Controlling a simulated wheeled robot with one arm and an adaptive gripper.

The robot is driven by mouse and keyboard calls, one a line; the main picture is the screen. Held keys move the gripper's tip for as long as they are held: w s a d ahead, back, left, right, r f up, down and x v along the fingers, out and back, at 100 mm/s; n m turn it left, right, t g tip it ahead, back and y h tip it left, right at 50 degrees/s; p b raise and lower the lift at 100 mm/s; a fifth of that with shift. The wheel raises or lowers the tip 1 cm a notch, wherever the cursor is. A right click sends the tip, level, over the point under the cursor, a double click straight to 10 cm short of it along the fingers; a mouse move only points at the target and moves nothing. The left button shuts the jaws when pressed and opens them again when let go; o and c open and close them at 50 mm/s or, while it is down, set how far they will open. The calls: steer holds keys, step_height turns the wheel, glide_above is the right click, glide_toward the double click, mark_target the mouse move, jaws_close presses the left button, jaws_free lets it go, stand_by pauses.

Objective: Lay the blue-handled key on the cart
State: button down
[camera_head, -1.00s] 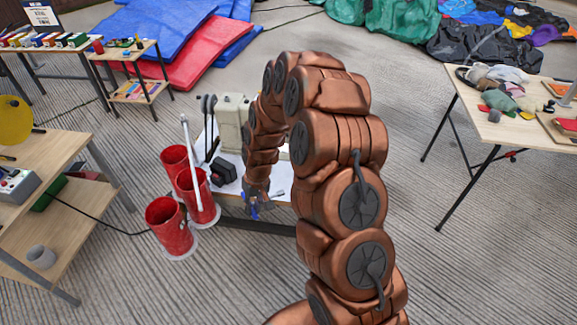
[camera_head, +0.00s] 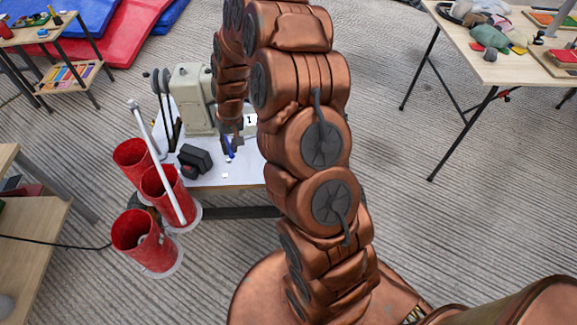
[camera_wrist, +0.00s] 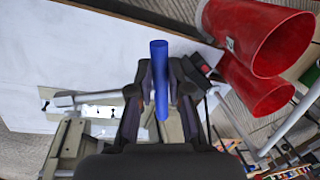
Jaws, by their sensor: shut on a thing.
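My gripper (camera_head: 231,143) is over the white-topped stand (camera_head: 222,178), between a black-and-red block and a white label with a 1. It is shut on the blue-handled key (camera_head: 230,152). In the wrist view the blue handle (camera_wrist: 160,72) stands out between the fingertips (camera_wrist: 160,90) as a smooth blue rod. The key's metal part is not clear to me. The white top (camera_wrist: 85,45) lies behind it in the wrist view. I cannot tell whether the key touches the top. The stand is the likeliest cart in view, but its wheels are not clear.
A beige sewing machine (camera_head: 194,92) stands at the back of the white top. The black-and-red block (camera_head: 195,158) is left of my gripper. Several red cups (camera_head: 143,240) and a white pole (camera_head: 160,160) crowd the left side. A wooden table (camera_head: 490,60) stands at right.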

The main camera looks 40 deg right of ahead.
steer(key=s+d+f+m+t+b, duration=0.1)
steer(key=d+f+m+b, duration=0.25)
steer(key=d+b, duration=0.5)
steer(key=s+d+f+m+h+b, duration=0.1)
steer(key=s+d+f+m+b, duration=0.15)
steer(key=d+f+b, duration=0.4)
steer(key=s+d+f+m+t+b, duration=0.1)
steer(key=d+f+m+b, duration=0.2)
steer(key=d+b, duration=0.65)
steer(key=s+a+f+m+b, duration=0.35)
steer(key=s+a, duration=0.45)
steer(key=s, duration=0.4)
steer(key=shift+m+g+h, duration=0.4)
steer(key=shift+m, duration=0.05)
steer(key=w+d+b, duration=0.1)
steer(key=w+d, duration=0.1)
steer(key=w, duration=0.2)
steer(key=w+d+f+b, duration=0.1)
steer(key=w+d+b, duration=0.1)
steer(key=w, duration=0.3)
steer(key=w+d+f+b, duration=0.1)
steer(key=w+d, duration=0.3)
steer(key=shift+w+f+b, duration=0.25)
steer(key=shift+w+b, duration=0.05)
steer(key=shift+b, duration=0.1)
step_height(320, 180, down, 4)
steer(key=shift+r+b, duration=0.25)
steer(key=shift+b, duration=0.95)
steer(key=shift+r, duration=0.1)
